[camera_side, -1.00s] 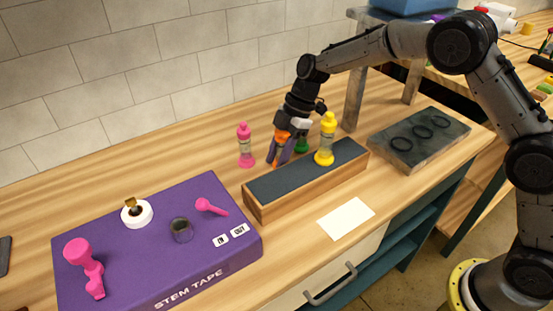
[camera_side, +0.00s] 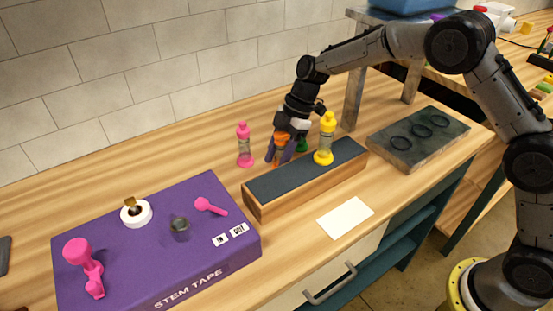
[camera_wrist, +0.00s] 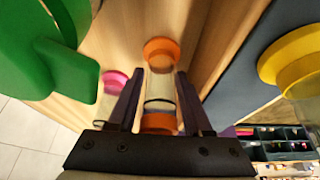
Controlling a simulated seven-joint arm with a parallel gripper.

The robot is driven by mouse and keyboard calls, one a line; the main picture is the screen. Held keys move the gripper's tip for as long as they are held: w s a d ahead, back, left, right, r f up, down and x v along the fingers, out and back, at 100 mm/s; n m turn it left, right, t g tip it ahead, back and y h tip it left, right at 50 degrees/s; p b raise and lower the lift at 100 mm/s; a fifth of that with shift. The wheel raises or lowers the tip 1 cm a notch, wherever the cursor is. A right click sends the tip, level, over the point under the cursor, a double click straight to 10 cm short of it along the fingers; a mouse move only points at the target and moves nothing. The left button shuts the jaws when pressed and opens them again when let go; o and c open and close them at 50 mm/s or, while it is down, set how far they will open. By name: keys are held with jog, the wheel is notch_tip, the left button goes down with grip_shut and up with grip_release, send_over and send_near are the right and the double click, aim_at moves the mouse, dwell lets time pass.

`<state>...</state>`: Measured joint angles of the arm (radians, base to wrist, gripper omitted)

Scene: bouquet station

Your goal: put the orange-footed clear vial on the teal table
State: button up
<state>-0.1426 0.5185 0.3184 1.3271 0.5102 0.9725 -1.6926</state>
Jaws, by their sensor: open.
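The orange-footed clear vial (camera_wrist: 159,86) is between my gripper's fingers in the wrist view, with an orange end at each end of its clear body. In the side view its orange part (camera_side: 281,139) shows among the fingers, behind the dark-topped wooden block; its lower part is mostly hidden. My gripper (camera_wrist: 160,80) is open, one finger on each side of the vial; I cannot tell whether either touches it. It also shows in the side view (camera_side: 278,156), low over the wooden counter. I cannot surely pick out the teal table; teal shelving (camera_side: 408,245) shows under the counter.
A pink vial (camera_side: 244,146) stands left of my gripper. A yellow vial (camera_side: 325,138) is on the wooden block (camera_side: 290,190). A green vial (camera_side: 301,144) is close behind. A purple box (camera_side: 130,260) lies left; a grey slab with rings (camera_side: 400,152) lies right.

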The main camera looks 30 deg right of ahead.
jog(key=v, duration=1.1)
jog(key=shift+d+r, duration=0.15)
jog(key=shift+r, duration=0.2)
jog(key=s+d+r+t, duration=0.15)
jog(key=s+r, duration=0.25)
jog(key=r, duration=0.6)
jog(key=s+d+r+m+t+h, duration=0.1)
jog(key=s+d+r+m, duration=0.1)
jog(key=s, duration=0.5)
jog(key=s+d+r+m+t+h, duration=0.1)
jog(key=s+d+r+t, duration=0.15)
jog(key=s, duration=0.45)
jog(key=s+d+f+m+h, duration=0.1)
jog(key=s+d+f+m, duration=0.1)
jog(key=s+f+m, duration=0.3)
jog(key=s+d+f+m+h, duration=0.1)
jog(key=s+d+f+m, duration=0.2)
jog(key=s+m, duration=0.6)
notch_tip(320, 180, down, 2)
jog(key=shift+s+d+f+m+t+h, duration=0.2)
jog(key=shift+s+m+t+h, duration=0.15)
jog(key=shift+s, duration=0.5)
